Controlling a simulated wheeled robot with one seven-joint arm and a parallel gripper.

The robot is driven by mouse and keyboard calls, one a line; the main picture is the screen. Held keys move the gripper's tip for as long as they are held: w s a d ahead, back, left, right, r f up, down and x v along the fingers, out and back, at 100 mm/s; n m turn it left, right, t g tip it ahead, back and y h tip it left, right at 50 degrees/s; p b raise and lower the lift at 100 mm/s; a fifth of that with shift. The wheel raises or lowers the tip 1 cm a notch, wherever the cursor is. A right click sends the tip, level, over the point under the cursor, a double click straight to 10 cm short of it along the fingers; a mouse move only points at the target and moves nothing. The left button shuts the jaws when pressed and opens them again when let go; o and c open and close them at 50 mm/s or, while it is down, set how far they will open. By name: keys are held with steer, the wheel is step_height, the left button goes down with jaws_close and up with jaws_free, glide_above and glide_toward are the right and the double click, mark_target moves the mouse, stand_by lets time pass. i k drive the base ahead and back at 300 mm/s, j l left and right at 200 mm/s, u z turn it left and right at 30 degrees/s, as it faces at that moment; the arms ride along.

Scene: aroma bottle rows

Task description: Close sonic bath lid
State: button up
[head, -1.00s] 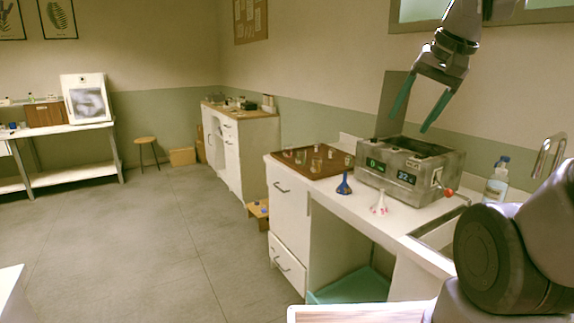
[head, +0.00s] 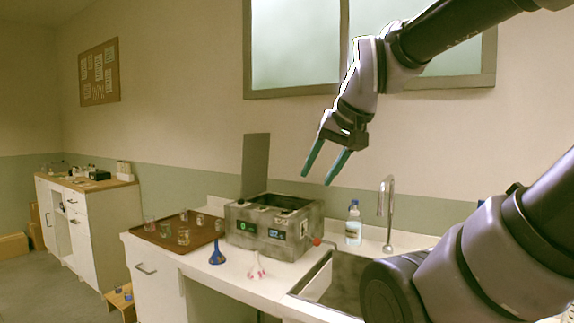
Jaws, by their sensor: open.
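The sonic bath (head: 262,240) is a grey metal box with lit displays and a red knob on its right side, standing on the white counter. Its lid (head: 256,165) is a flat grey panel standing upright at the back left of the bath, so the bath is open on top. My gripper (head: 318,177) has two teal fingers spread apart, pointing down and left. It is empty, above and to the right of the bath, apart from the lid.
A brown tray (head: 151,236) with several small glass beakers lies left of the bath. A blue flask (head: 217,251) and a white-and-pink funnel-shaped item (head: 257,266) stand in front. A bottle (head: 353,224), a tap (head: 387,212) and a sink (head: 338,285) are at the right.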

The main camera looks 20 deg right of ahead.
mark_target(256, 152)
steer(key=i+j+z, duration=0.1)
steer(key=j+z, duration=0.25)
steer(key=i+j+z, duration=0.1)
steer(key=z, duration=0.25)
steer(key=j+z, duration=0.65)
steer(key=j, duration=1)
steer(key=j+z, duration=0.25)
steer(key=j, duration=2.1)
steer(key=i+j, duration=0.15)
steer(key=i, duration=0.15)
